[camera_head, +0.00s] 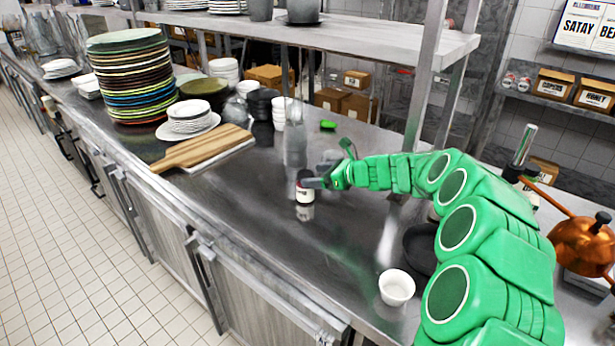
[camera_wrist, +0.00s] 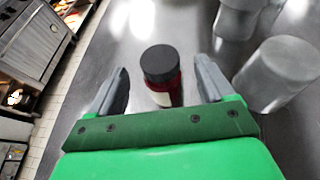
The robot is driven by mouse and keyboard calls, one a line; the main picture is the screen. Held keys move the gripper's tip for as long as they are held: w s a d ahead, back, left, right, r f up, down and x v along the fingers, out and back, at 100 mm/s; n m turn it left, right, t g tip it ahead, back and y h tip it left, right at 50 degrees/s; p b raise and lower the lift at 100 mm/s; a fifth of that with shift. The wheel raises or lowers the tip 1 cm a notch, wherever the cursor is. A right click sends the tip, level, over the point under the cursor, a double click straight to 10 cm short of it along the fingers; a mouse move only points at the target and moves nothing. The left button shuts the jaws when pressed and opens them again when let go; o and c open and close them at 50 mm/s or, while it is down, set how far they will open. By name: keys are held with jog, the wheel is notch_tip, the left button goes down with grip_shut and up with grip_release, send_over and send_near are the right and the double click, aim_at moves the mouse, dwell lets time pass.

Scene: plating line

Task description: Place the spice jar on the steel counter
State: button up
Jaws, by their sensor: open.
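The spice jar (camera_head: 305,190) is small, with a dark lid and a pale label. It stands upright on the steel counter (camera_head: 240,205), near the middle. In the wrist view the jar (camera_wrist: 161,75) shows a black lid and a red body, between my two grey fingers. My gripper (camera_head: 315,177) is at the jar, coming from the right. In the wrist view my gripper (camera_wrist: 165,90) is open, with a gap on each side of the jar. The lower part of the jar is partly hidden behind the green gripper body in the wrist view.
Clear glasses (camera_head: 294,135) stand just behind the jar. A wooden board (camera_head: 202,148) and tall plate stack (camera_head: 130,75) are to the left. A white cup (camera_head: 396,287) stands at the front right. A steel shelf (camera_head: 340,35) hangs over the back. The counter left of the jar is clear.

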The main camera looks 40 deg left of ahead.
jog(key=shift+v, duration=2.95)
